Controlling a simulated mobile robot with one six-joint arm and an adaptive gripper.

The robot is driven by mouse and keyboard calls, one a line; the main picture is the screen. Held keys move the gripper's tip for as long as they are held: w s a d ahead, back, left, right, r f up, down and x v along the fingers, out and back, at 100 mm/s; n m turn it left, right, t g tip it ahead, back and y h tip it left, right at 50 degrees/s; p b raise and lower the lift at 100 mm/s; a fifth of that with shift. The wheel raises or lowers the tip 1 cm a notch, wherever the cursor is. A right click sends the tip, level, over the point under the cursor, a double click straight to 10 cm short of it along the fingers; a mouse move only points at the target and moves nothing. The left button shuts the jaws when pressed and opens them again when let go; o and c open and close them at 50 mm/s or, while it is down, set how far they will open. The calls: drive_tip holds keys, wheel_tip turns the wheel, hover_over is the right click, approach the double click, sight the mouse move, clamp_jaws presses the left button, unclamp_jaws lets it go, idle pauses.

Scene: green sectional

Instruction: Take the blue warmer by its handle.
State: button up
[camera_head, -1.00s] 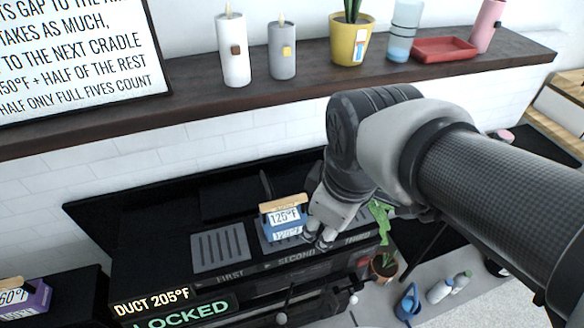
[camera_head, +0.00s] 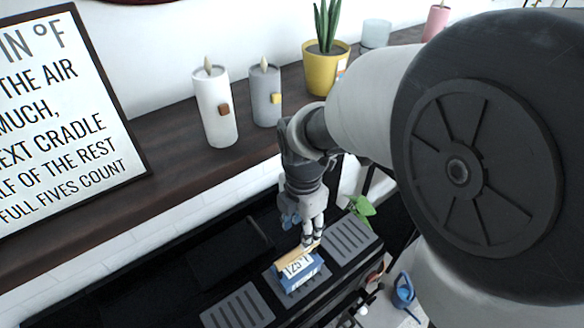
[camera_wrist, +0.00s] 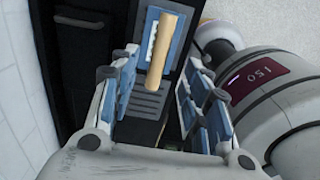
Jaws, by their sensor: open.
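The blue warmer (camera_head: 305,277) sits on the middle slotted cradle, with a white 125°F label and a tan wooden handle (camera_head: 288,260) on top. In the wrist view the handle (camera_wrist: 165,50) runs lengthwise above the blue body (camera_wrist: 147,42), ahead of my fingertips. My gripper (camera_head: 312,240) is at the right end of the handle in the head view, pointing down. In the wrist view my gripper (camera_wrist: 162,95) is open, its blue-padded fingers apart to either side of the handle's line, nothing held. Contact with the handle cannot be told.
Slotted cradles lie to the left (camera_head: 238,308) and right (camera_head: 350,238) of the warmer on the black unit. Behind it is a dark wooden shelf (camera_head: 165,150) with a white candle (camera_head: 215,118), a grey candle (camera_head: 265,95) and a yellow plant pot (camera_head: 322,70).

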sight(297, 250)
wheel_tip(297, 250, down, 5)
drive_tip(key=shift+r+b, duration=0.2)
drive_tip(key=shift+b, duration=0.4)
drive_tip(key=f+b, duration=0.1)
drive_tip(key=f, duration=0.2)
drive_tip(key=f+b, duration=0.1)
drive_tip(key=f, duration=0.1)
drive_tip(key=shift+s+a+f+b, duration=0.15)
drive_tip(key=shift+s+a+b, duration=0.15)
drive_tip(key=shift+a+b, duration=0.1)
drive_tip(key=shift+c, duration=0.4)
clamp_jaws()
